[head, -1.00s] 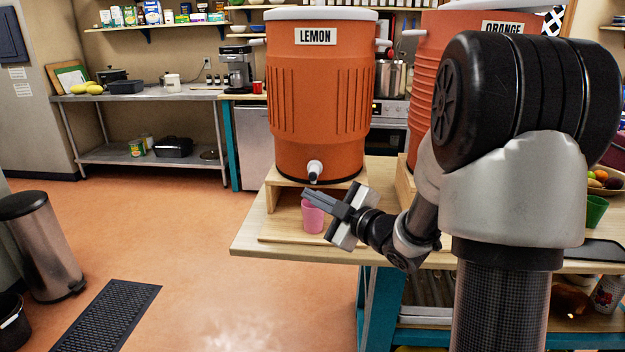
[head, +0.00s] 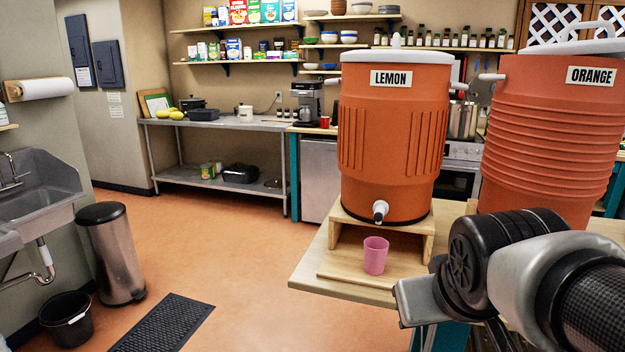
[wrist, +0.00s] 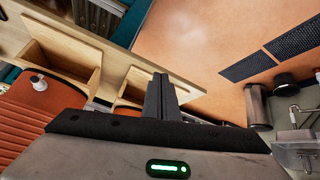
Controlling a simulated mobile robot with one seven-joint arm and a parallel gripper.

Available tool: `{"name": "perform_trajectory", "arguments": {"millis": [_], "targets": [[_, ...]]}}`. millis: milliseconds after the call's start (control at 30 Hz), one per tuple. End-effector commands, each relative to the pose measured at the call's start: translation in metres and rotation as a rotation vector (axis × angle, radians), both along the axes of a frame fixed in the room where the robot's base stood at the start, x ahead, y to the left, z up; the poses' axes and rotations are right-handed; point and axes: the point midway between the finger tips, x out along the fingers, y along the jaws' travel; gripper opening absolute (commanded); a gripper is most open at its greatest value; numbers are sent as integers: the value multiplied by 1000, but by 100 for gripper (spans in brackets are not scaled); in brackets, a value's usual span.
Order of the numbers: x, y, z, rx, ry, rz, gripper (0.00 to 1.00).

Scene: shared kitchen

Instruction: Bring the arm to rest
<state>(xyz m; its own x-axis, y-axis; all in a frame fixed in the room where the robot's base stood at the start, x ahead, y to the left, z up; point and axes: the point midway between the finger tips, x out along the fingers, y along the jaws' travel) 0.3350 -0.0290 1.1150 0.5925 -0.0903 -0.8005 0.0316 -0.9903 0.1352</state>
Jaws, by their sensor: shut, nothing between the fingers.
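My gripper (wrist: 160,97) shows in the wrist view with its two dark fingers together and nothing between them. In the head view, links of my arm fill the lower right, and I cannot make out the fingers there. The pink cup (head: 375,256) stands upright on the wooden base under the spigot of the lemon dispenser (head: 394,140). My arm is to the right of the cup and apart from it in the picture. In the wrist view, an orange dispenser (wrist: 38,125) with a white spigot is at the left; the cup is not clear there.
The orange dispenser (head: 548,140) stands at the right of the wooden table (head: 318,275). A trash can (head: 112,255), a black bucket (head: 66,320) and a dark floor mat (head: 165,325) are at the left. The floor between them and the table is clear.

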Motion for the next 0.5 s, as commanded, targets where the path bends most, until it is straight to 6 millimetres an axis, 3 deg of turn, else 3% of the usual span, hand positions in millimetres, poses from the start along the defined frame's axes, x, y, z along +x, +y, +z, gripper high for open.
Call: {"name": "perform_trajectory", "arguments": {"millis": [167,200,500], "targets": [[-66,31,-9,137,133,-38,0],[-67,31,9,141,143,-43,0],[-65,29,88,135,141,-42,0]]}}
